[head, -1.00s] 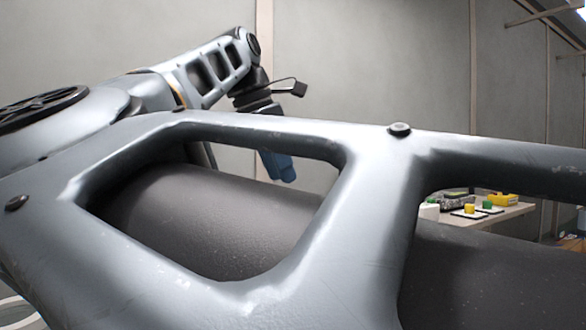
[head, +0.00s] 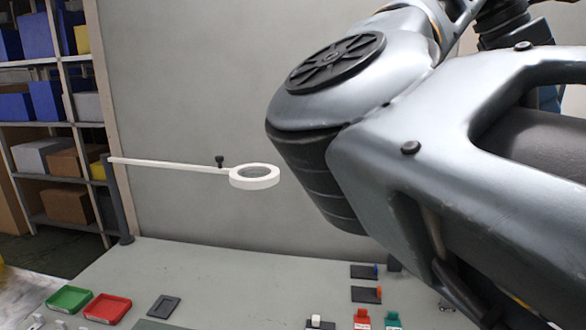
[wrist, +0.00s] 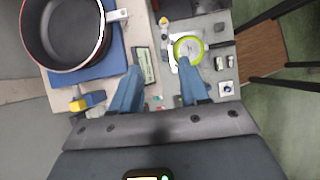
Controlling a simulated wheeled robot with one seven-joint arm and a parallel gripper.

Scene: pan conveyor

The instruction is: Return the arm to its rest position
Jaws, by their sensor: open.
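My arm (head: 455,110) fills the right side of the head view, raised and folded. In the wrist view my gripper (wrist: 158,68) has its two blue fingers spread apart, with nothing held between them. It points toward a work surface below. In the head view the gripper is mostly hidden behind the arm; a blue part shows at the right.
The wrist view shows a dark pan (wrist: 70,30) on a blue mat (wrist: 112,58) and a yellow-green-rimmed round object (wrist: 188,48). The head view shows a ring lamp (head: 255,183), shelves of bins (head: 50,60), and a table (head: 215,270) with red and green trays (head: 107,308).

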